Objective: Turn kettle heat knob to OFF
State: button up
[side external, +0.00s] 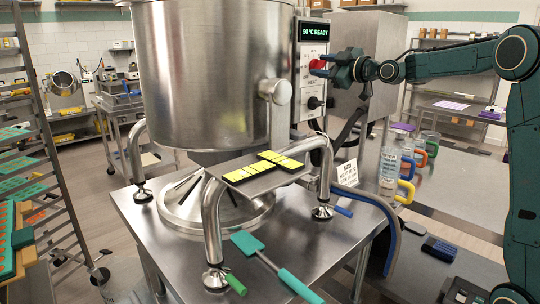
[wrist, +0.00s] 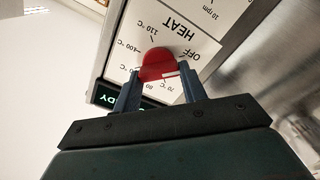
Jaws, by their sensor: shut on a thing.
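The red heat knob (wrist: 157,64) is on the white HEAT dial panel (wrist: 205,45) of the kettle. It also shows in the side view (side external: 316,64), partly covered by my fingers. My gripper (wrist: 158,82) is shut on the knob, one blue finger on each side. In the side view my gripper (side external: 322,66) reaches in from the right. A white mark shows on the knob's lower right in the wrist view, between the OFF and 70 °C labels; its exact setting is hard to tell. The display (side external: 314,31) above reads "90 °C READY".
The large steel kettle (side external: 210,75) stands left of the panel. A black knob (side external: 314,103) sits below the red one. Jars (side external: 390,165) stand at the right.

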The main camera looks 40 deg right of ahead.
jog(key=shift+n, duration=0.3)
jog(key=o, duration=1)
jog(key=shift+s, duration=0.2)
jog(key=s, duration=1.3)
jog(key=shift+s, duration=0.25)
jog(key=shift+a, duration=0.1)
